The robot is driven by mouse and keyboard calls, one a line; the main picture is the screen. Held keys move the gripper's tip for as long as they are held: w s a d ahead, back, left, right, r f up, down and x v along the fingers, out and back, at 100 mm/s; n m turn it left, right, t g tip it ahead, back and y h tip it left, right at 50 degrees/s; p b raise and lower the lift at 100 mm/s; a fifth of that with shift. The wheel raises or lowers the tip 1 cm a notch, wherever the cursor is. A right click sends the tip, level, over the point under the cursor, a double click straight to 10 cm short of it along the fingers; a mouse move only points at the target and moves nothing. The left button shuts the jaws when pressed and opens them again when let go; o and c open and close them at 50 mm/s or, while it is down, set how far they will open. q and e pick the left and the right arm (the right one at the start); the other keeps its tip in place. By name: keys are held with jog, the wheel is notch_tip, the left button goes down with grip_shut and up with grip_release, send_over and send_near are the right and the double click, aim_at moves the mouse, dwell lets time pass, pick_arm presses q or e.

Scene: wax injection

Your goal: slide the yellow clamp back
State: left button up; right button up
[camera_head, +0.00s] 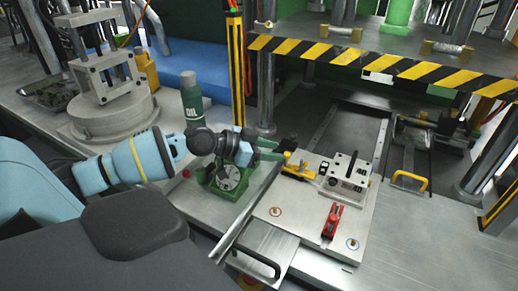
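The yellow clamp (298,170) lies at the left back edge of the metal mould plate (300,220), beside a silver block with black knobs (345,176). My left gripper (281,150) comes in from the left, with its fingertips just left of and behind the yellow clamp. The fingertips are small and overlap the clamp's near end. I cannot tell whether they touch it or how far apart they are. A red clamp (332,220) stands at the front of the same plate. My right gripper is not in view.
A green-based dial gauge (228,178) and a green oil bottle (191,100) stand close to my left arm. A yellow-black striped press edge (390,65) hangs over the back. A yellow handle (410,180) is to the right. The front right metal table is clear.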

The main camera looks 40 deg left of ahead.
pick_arm(q)
jog(key=shift+v, duration=2.4)
jog(key=shift+f, duration=0.15)
